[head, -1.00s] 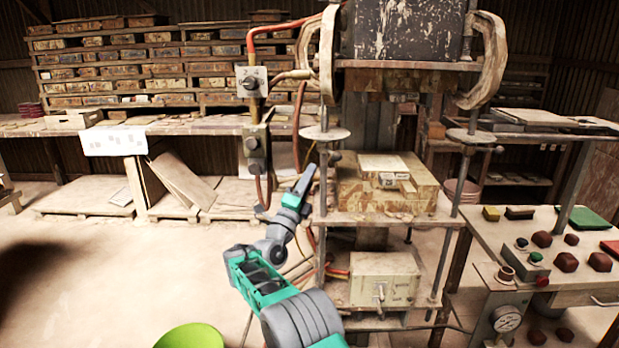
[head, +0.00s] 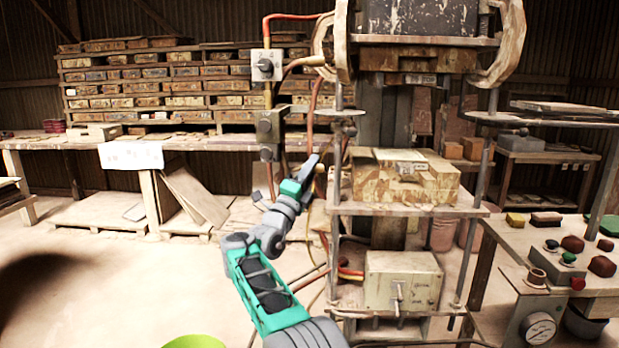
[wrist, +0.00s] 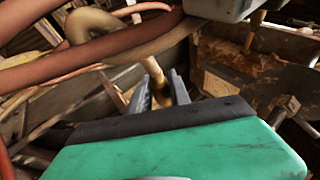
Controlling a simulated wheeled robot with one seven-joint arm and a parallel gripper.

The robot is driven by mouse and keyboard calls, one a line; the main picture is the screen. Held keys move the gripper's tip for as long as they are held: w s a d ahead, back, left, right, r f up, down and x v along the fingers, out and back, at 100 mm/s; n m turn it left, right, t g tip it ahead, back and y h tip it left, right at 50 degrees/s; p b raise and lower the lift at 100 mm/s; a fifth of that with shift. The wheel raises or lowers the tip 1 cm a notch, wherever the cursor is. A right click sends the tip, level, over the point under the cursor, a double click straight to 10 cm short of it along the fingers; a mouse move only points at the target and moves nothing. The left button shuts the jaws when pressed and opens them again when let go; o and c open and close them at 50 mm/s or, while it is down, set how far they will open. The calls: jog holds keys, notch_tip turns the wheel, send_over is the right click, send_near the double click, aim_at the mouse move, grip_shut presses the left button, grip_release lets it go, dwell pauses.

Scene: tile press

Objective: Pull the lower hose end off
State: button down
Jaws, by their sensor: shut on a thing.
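My gripper (head: 313,165) is at the left front post of the press, just above its middle shelf. In the wrist view my gripper's two grey fingers (wrist: 160,88) are closed around a tan, brass-like hose end (wrist: 157,72). A tan hose (wrist: 92,24) bends above the fingers, and thick red-brown hoses (wrist: 85,62) cross in front of it. In the head view a red hose (head: 310,110) comes down behind the post towards my gripper. The held end is small and partly hidden there, and I cannot tell whether it still sits on its fitting.
The press's middle shelf (head: 400,209) carries a worn block (head: 405,180). A cream box (head: 402,281) with a lever stands below. Valve boxes (head: 265,66) hang left of the press. A control table (head: 590,285) stands at right. The floor at left is mostly clear.

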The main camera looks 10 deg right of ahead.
jog(key=shift+a, duration=0.15)
jog(key=c, duration=1.4)
grip_release()
jog(key=shift+a, duration=0.2)
jog(key=shift+o, duration=1)
jog(key=shift+d, duration=0.15)
jog(key=b+v, duration=0.2)
jog(key=v, duration=0.5)
jog(key=shift+s+a+f, duration=0.2)
jog(key=shift+a, duration=0.05)
